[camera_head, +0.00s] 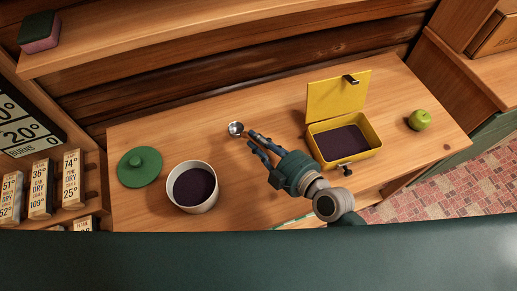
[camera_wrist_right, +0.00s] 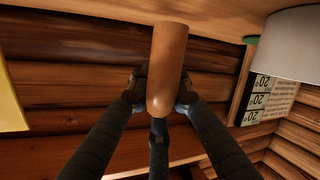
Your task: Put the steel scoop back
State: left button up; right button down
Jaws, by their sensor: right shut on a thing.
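The steel scoop (camera_head: 235,128) shows its small round bowl just beyond my right gripper's fingertips in the head view. My right gripper (camera_head: 256,141) is shut on it above the wooden counter. In the right wrist view a brown rounded handle (camera_wrist_right: 168,65) sits between the fingers of the right gripper (camera_wrist_right: 160,100). An open white canister (camera_head: 204,208) with dark contents stands to the left of the gripper. An open yellow tin (camera_head: 374,153), also with dark contents, stands to the right, its lid raised. My left gripper is not in view.
A green round lid (camera_head: 139,167) lies on the counter (camera_head: 290,105) left of the canister. A green apple (camera_head: 420,120) sits at the right. A shelf with a sponge (camera_head: 39,32) runs above at the back. Labelled blocks (camera_head: 42,188) stand at the far left.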

aim_at(274, 163)
notch_tip(274, 163, down, 4)
jog(key=shift+f+b, duration=0.25)
jog(key=shift+b, duration=0.25)
jog(key=c, duration=1.6)
grip_release()
jog(key=shift+r, duration=0.15)
jog(key=b+v, duration=0.1)
jog(key=v, duration=0.9)
jog(key=shift+s+d+b, duration=0.2)
jog(key=shift+s+b, duration=0.05)
jog(key=shift+b, duration=0.05)
jog(key=shift+s+d+r, duration=0.25)
jog(key=shift+s+d, duration=0.1)
jog(key=shift+s, duration=0.2)
